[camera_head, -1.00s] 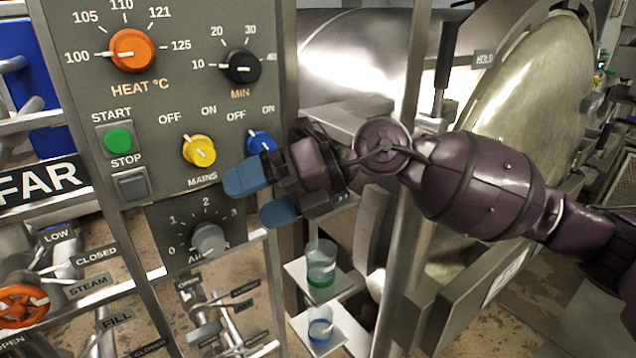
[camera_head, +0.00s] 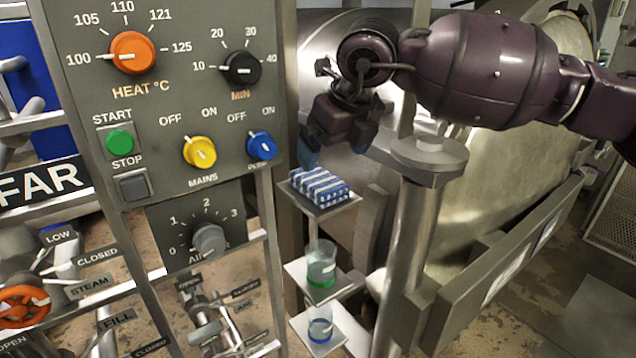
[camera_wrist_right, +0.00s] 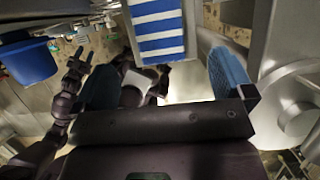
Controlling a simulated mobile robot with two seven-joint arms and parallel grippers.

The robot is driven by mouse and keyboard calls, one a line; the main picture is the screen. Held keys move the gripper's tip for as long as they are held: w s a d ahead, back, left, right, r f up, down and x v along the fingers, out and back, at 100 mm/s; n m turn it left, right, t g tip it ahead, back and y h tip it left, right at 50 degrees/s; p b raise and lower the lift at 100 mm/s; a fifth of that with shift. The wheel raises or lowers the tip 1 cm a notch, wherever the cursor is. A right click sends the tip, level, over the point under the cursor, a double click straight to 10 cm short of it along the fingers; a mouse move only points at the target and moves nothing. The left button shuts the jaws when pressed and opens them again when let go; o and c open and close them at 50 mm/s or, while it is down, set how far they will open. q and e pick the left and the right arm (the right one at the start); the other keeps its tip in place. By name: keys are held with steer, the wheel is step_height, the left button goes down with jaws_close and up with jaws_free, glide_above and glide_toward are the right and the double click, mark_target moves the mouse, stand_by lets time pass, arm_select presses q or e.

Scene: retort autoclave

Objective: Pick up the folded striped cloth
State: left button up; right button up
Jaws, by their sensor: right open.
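The folded striped cloth (camera_head: 320,186), blue and white, lies on a small metal shelf (camera_head: 341,207) right of the control panel. My right gripper (camera_head: 318,155) is above the cloth, its blue fingers pointing down, partly hidden behind its own wrist. In the right wrist view the cloth (camera_wrist_right: 158,27) shows at the top centre, beyond and between the two spread blue fingers. The right gripper is open and empty, apart from the cloth. My left gripper is not in the head view.
Below the shelf, a green-marked beaker (camera_head: 321,264) and a blue-marked beaker (camera_head: 320,325) stand on lower shelves. The control panel (camera_head: 170,95) with knobs is close on the left. A metal post (camera_head: 408,240) and the large round vessel door (camera_head: 520,140) are on the right.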

mark_target(324, 181)
steer(key=shift+x, duration=0.9)
steer(key=shift+a+f, duration=0.1)
steer(key=shift+f, duration=0.3)
steer(key=p+x, duration=0.1)
steer(key=x, duration=0.2)
steer(key=shift+f, duration=0.2)
steer(key=shift+w+a+f, duration=0.1)
steer(key=shift+w+f, duration=0.15)
steer(key=shift+f, duration=0.25)
steer(key=c, duration=1)
